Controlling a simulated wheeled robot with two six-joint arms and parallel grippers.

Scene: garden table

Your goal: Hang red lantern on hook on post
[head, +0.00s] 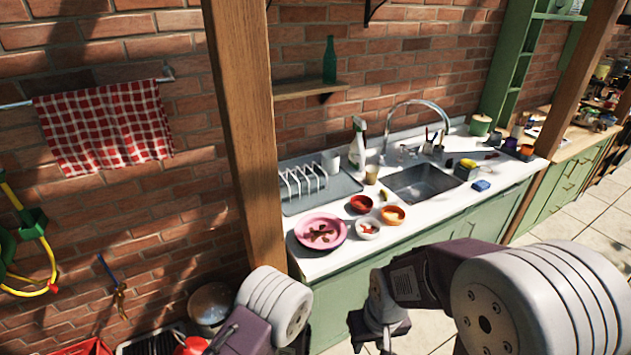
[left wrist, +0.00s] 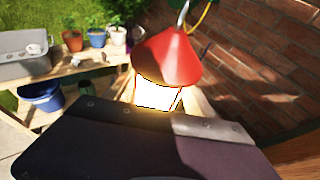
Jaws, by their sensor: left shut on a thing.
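The red lantern (left wrist: 167,58) has a cone-shaped top and a bright glowing body in the left wrist view. A grey metal loop rises from its top. My left gripper (left wrist: 150,128) is shut on the lantern; its own body hides the fingertips and the lantern's lower part. In the head view a red piece (head: 190,346) shows at the bottom edge beside my left arm. The wooden post (head: 245,130) stands upright left of the sink counter. I cannot make out a hook on it. My right gripper (head: 380,335) hangs low before the counter, its jaw gap unclear.
The counter (head: 330,262) holds a pink plate (head: 321,231), bowls and a dish rack (head: 303,182). A shelf (head: 310,89) with a green bottle (head: 330,60) is right of the post. A checked cloth (head: 105,125) hangs left on the brick wall.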

